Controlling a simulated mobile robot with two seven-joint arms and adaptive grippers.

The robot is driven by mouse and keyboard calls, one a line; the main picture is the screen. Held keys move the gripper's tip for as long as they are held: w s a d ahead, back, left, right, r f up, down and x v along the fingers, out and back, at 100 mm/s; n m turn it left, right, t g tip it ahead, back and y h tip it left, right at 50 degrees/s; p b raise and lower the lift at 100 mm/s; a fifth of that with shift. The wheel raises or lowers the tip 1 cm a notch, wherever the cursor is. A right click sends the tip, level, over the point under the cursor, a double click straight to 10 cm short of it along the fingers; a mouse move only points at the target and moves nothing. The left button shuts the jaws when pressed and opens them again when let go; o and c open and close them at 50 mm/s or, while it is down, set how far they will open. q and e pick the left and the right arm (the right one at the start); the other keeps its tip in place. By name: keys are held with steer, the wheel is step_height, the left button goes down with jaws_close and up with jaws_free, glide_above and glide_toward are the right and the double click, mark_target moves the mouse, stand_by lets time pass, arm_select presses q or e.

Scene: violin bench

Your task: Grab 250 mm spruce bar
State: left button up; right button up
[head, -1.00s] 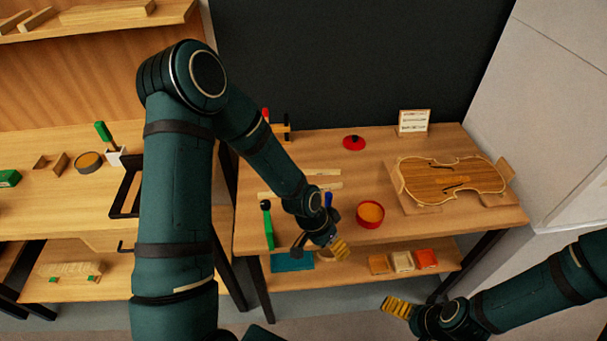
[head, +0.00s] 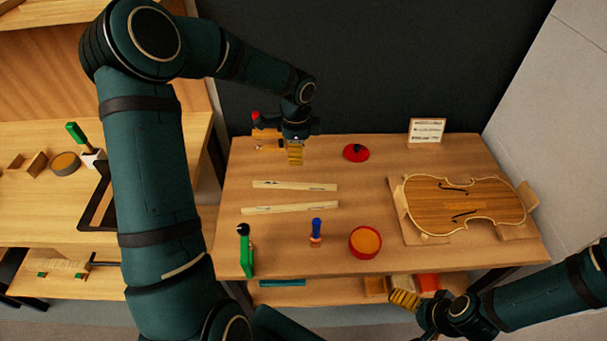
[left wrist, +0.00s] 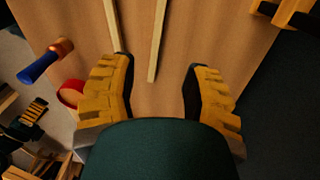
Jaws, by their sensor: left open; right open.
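Two pale wooden bars lie roughly parallel on the workbench, a back bar (head: 295,185) and a slightly longer-looking front bar (head: 290,208). I cannot tell which one is the 250 mm spruce bar. My left gripper (head: 295,156) hangs over the back of the bench, behind both bars, open and empty. In the left wrist view, the back bar (left wrist: 157,45) points in between the open fingers and the front bar (left wrist: 112,22) lies left of it; neither is touched. My right gripper (head: 404,300) is open and empty in front of the bench's front edge.
A violin body (head: 465,205) rests in a cradle at the right. A red-rimmed dish (head: 365,242), a blue-handled tool (head: 316,230) and a green tool (head: 246,252) stand near the front edge. A red round object (head: 355,152) sits at the back. The bench between is clear.

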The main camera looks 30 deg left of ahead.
arm_select(q)
steer(key=b, duration=0.2)
glide_above(294, 184)
steer(key=f, duration=0.8)
steer(key=shift+w+d+f, duration=0.15)
steer(key=shift+d+f, duration=0.1)
steer(key=shift+d, duration=0.1)
steer(key=f, duration=0.3)
steer(key=f+b, duration=0.1)
steer(key=f, duration=0.1)
steer(key=shift+a+f, duration=0.1)
steer(key=shift+a, duration=0.2)
jaws_close()
